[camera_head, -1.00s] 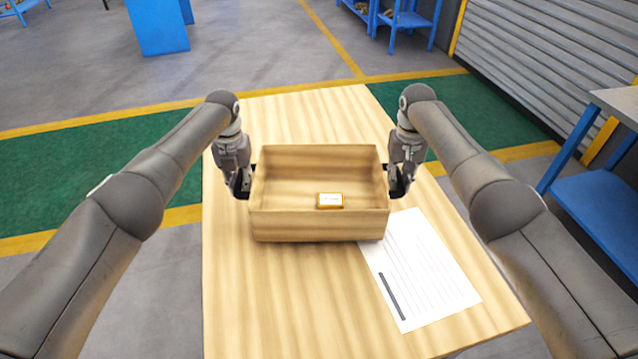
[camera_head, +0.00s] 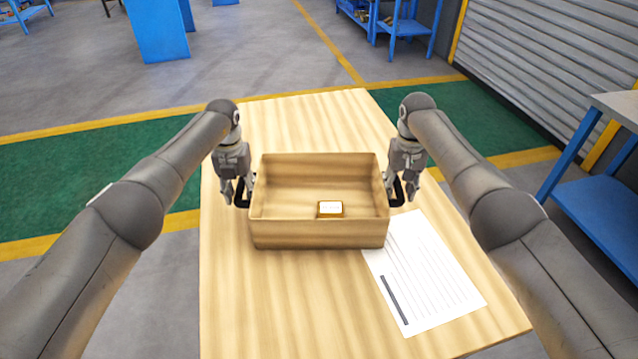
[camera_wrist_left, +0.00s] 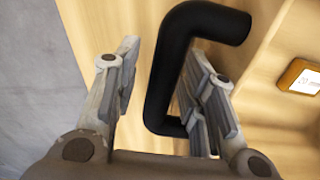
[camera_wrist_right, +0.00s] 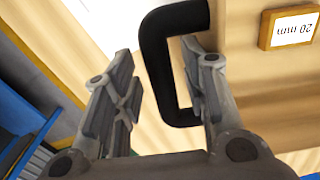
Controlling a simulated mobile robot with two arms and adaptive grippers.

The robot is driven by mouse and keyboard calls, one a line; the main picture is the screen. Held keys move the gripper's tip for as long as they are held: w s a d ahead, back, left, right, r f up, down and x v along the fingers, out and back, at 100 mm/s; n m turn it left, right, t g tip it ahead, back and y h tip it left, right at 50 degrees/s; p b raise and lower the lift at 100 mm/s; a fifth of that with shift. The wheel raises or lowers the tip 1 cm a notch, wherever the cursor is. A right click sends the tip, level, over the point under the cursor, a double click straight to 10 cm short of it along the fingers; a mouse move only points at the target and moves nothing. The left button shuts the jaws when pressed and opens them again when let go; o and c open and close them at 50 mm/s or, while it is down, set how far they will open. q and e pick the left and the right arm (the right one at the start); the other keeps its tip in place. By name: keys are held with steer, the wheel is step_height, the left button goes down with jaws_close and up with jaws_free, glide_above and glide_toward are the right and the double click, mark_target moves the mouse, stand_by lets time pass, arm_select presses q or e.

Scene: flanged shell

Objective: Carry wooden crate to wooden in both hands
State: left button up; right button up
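The wooden crate (camera_head: 318,236) stands upright and level on the pale wooden table (camera_head: 290,310), appearing to rest on it. It has a black handle on each end. My left gripper (camera_head: 236,194) is at the left handle (camera_wrist_left: 172,75), with its fingers spread on either side of the bar. My right gripper (camera_head: 404,194) is at the right handle (camera_wrist_right: 155,65), also with fingers spread around it. Gaps show between the fingers and the bars in both wrist views. The crate's underside is hidden.
A small orange-edged block (camera_head: 330,209) marked "20 mm" lies inside the crate. A printed sheet (camera_head: 425,275) lies on the table at the crate's right front. Bare table extends behind and in front of the crate. A blue workbench (camera_head: 600,200) stands at the right.

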arm_select(q)
step_height(320, 180, up, 8)
steer(key=shift+f, duration=0.1)
arm_select(e)
step_height(320, 180, up, 12)
stand_by(0.7)
stand_by(0.4)
